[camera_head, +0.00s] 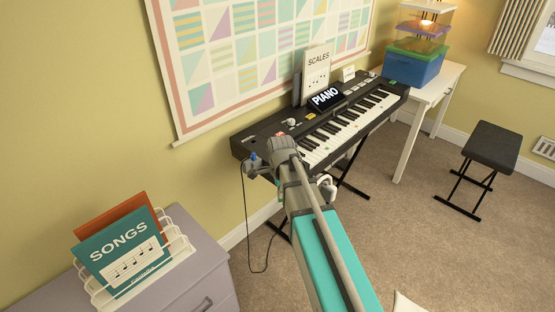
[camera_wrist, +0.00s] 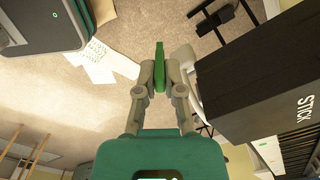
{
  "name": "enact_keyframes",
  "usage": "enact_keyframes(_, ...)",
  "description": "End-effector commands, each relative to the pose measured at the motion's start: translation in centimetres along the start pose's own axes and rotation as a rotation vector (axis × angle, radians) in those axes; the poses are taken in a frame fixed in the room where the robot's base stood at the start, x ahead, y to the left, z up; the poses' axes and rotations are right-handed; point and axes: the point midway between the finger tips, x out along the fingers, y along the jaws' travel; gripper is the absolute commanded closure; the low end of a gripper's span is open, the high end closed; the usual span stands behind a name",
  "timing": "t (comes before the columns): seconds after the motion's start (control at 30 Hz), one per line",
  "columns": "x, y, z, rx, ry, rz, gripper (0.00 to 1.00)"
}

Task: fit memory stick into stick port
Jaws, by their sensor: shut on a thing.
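The green memory stick (camera_wrist: 159,65) is held between the fingertips of my gripper (camera_wrist: 160,88) in the wrist view, and it points away from the wrist. The black piano (camera_wrist: 245,85) lies to the right of the fingers, apart from the stick. White lettering STICK (camera_wrist: 305,108) shows on the piano's end; I cannot make out the port opening. In the head view the piano (camera_head: 262,132) stands on a stand against the wall. My arm reaches to its near left end, and the stick cannot be made out there.
A lilac cabinet (camera_head: 190,265) with a rack of song books (camera_head: 125,250) stands at lower left. A thin black cable (camera_head: 245,225) hangs below the piano's left end. A black stool (camera_head: 488,148) and a white table (camera_head: 440,88) with stacked boxes (camera_head: 413,68) are at right. Carpet between is open.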

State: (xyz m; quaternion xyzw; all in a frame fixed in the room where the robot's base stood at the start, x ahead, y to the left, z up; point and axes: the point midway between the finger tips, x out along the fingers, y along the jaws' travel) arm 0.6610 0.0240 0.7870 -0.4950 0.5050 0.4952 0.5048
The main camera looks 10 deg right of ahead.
Motion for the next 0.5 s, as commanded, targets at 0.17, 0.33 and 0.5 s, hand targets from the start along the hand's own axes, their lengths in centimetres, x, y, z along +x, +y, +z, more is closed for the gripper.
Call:
enact_keyframes(0.17, 0.0, 0.0, 0.7, -0.012, 0.000, 0.000, 1.00)
enact_keyframes(0.33, -0.5, 0.0, 1.1, -0.028, 0.000, 0.000, 1.00)
enact_keyframes(0.5, -2.0, -0.3, 1.2, -0.069, 0.000, 0.000, 1.00)
